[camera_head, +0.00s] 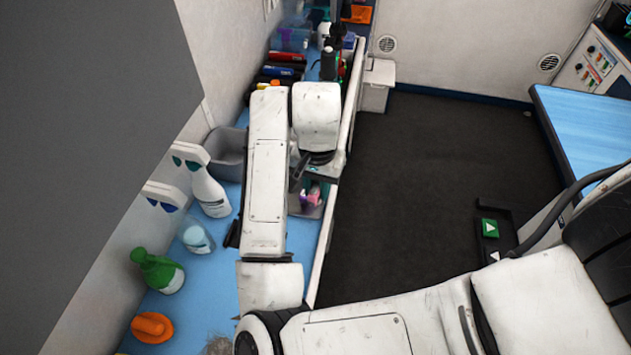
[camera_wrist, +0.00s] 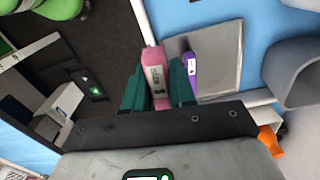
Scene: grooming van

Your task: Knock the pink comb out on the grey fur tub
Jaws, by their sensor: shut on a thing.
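The pink comb (camera_wrist: 154,72), with a white label on its face, is between the teal fingers of my gripper (camera_wrist: 157,88) in the wrist view. My gripper is shut on it. In the head view the pink comb (camera_head: 315,190) shows small beside my arm, above the shallow grey tray (camera_head: 307,211). The grey fur tub (camera_head: 226,152) stands on the blue counter left of my arm, against the wall. It also shows at the right edge of the wrist view (camera_wrist: 292,72), apart from my gripper. Its inside is mostly hidden.
A purple comb (camera_wrist: 190,72) lies in the grey tray (camera_wrist: 222,42), close beside my gripper. A white rail edges the counter; dark floor lies beyond.

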